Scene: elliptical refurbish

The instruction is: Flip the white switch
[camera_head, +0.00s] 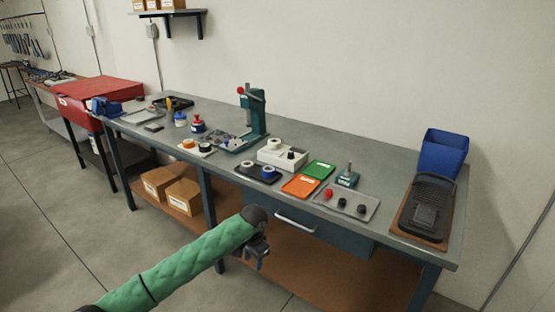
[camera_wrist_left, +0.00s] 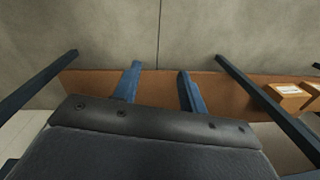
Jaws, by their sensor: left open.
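I cannot make out a clear white switch. A small teal device with an upright lever (camera_head: 347,176) stands on the workbench, and a pale box is fixed to the wall (camera_head: 152,31) at the upper left; I cannot tell if either is the switch. My left gripper (camera_head: 262,254) is in front of the bench's front edge, below the tabletop and near the drawer. In the left wrist view its two blue fingers (camera_wrist_left: 158,85) are spread apart with nothing between them. My right gripper is out of view.
The workbench (camera_head: 330,150) holds a teal press (camera_head: 252,115), a white tray (camera_head: 270,157), orange (camera_head: 300,186) and green (camera_head: 318,169) trays, a grey tray with knobs (camera_head: 372,204) and a blue bin (camera_head: 443,153). Cardboard boxes (camera_head: 183,196) lie on the lower shelf (camera_head: 320,280).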

